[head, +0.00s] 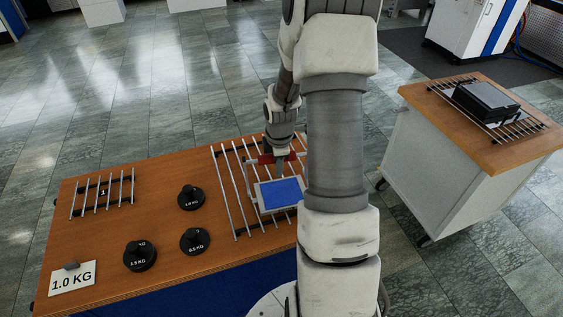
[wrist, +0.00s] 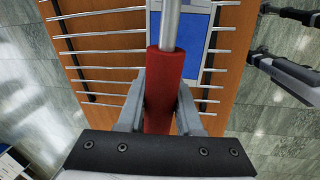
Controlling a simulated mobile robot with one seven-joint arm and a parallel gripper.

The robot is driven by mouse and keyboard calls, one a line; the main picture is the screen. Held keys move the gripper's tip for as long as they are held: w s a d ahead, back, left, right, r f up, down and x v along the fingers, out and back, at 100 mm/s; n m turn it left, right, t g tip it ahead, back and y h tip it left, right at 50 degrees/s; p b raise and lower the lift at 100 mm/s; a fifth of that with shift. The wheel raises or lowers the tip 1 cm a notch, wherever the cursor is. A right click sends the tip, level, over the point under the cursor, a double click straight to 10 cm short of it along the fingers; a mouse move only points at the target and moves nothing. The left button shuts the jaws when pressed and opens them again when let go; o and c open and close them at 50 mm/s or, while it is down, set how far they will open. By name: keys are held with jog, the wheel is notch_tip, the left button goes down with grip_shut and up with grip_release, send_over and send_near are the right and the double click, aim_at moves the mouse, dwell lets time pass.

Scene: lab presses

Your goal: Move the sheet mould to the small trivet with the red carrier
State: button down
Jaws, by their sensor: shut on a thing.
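The carrier has a grey frame and a flat blue panel with a pale rim (head: 281,193), over the trivet's bars. I cannot tell if it touches them. A flat black block in layers, which looks like the sheet mould (head: 486,98), lies on a barred rack on the right cart. The small trivet (head: 103,194), with a tag "1", is at the table's left and is empty. My arm hides the large trivet's right side.
Black weights stand on the table: 1.0 kg (head: 191,198), 1.5 kg (head: 140,257) and 0.5 kg (head: 195,240). A "1.0 KG" card (head: 73,280) is at the front left. A floor gap separates the table from the cart (head: 440,160).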

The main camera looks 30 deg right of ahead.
jog(key=shift+s+d+n, duration=0.1)
jog(key=shift+d+n, duration=0.2)
jog(key=shift+d, duration=0.25)
jog(key=shift+d, duration=0.1)
jog(key=b, duration=0.4)
send_over(282, 191)
jog(key=shift+d+f, duration=0.1)
jog(key=shift+f, duration=2.6)
jog(key=shift+f+b, duration=0.4)
jog(key=shift+f, duration=0.25)
jog(key=shift+r, duration=0.15)
notch_tip(282, 191, up, 5)
jog(key=p, duration=0.4)
dwell(0.4)
